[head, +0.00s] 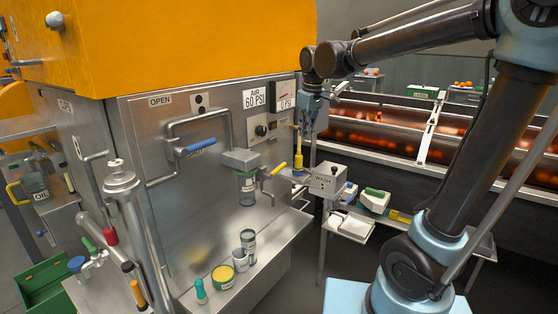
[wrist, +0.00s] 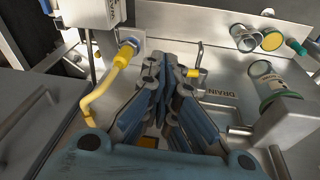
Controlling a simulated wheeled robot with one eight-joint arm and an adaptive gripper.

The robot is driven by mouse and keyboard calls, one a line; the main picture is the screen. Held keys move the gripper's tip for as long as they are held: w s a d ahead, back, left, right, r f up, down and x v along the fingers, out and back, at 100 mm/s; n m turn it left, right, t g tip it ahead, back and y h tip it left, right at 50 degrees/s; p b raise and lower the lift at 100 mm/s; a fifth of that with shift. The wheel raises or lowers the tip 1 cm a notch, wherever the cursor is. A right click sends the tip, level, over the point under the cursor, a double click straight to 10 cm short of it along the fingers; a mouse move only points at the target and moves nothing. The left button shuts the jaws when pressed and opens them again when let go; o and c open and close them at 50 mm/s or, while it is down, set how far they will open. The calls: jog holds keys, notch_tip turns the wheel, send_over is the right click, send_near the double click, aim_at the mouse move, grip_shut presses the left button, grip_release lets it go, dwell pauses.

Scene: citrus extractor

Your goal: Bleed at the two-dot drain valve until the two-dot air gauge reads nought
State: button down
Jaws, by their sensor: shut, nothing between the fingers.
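A plate with two black dots (head: 199,103) is on the steel panel, above a bent pipe with a blue handle (head: 200,146). The gauge (head: 285,96) is at the panel's upper right, by the AIR 60 PSI label (head: 255,98); its needle is too small to read surely. A yellow lever (head: 278,168) sits beside the filter bowl (head: 247,188). Another yellow handle (head: 298,160) stands near the panel's right edge. My gripper (head: 308,132) is shut and empty just above and right of it. In the wrist view my fingers (wrist: 164,70) are between a long yellow lever (wrist: 103,88) and a small yellow handle (wrist: 195,73).
A DRAIN label (wrist: 219,92) shows in the wrist view. Jars and a yellow-lidded tin (head: 223,277) stand on the front ledge. A grey box (head: 328,180) and a side table (head: 348,226) lie right of the machine. A roller conveyor (head: 385,125) runs behind.

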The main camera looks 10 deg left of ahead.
jog(key=r+n, duration=0.1)
jog(key=n, duration=0.1)
send_over(277, 170)
jog(key=d, duration=0.2)
jog(key=x, duration=1.4)
jog(key=shift+w+a, duration=0.1)
jog(key=shift+a, duration=0.15)
jog(key=shift+x, duration=0.85)
jog(key=shift+d, duration=0.1)
jog(key=shift+w+d, duration=0.1)
